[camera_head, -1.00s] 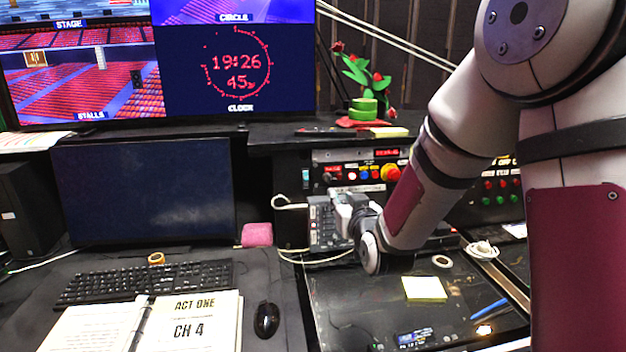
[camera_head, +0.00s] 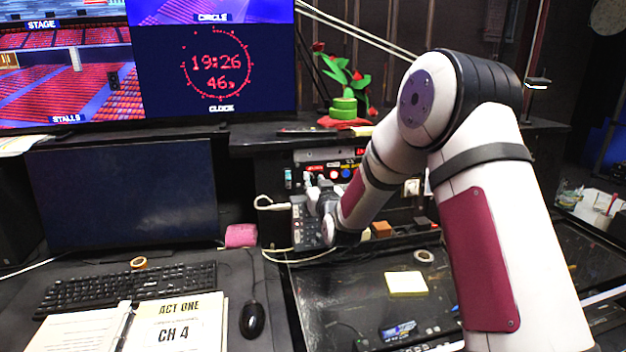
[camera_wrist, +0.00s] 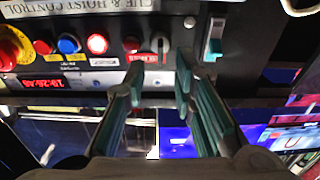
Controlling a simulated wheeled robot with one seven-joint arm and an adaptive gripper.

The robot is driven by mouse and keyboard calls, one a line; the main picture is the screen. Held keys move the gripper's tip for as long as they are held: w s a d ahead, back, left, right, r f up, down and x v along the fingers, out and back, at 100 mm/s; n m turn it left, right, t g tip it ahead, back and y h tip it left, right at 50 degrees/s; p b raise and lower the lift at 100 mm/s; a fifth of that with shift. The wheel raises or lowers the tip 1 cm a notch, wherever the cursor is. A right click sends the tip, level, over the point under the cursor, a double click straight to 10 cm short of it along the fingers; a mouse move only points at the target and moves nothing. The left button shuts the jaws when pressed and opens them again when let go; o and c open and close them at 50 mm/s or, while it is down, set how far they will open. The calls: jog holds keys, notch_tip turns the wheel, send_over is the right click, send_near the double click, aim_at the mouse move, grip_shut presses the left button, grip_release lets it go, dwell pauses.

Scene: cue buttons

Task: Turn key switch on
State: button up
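The key switch (camera_wrist: 160,43), a small dark round switch with a light upright mark, is on the cue panel at the top middle of the wrist view. My gripper (camera_wrist: 159,68) is open and empty, its two teal-lined fingers pointing at the panel. Its fingertips lie either side of the key switch in the picture; I cannot tell if they touch anything. In the head view my gripper (camera_head: 325,193) is in front of the panel's left part, and I cannot make out the key switch there.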

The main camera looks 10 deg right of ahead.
jog(key=shift+w, duration=1.25)
jog(key=shift+c, duration=0.6)
grip_shut()
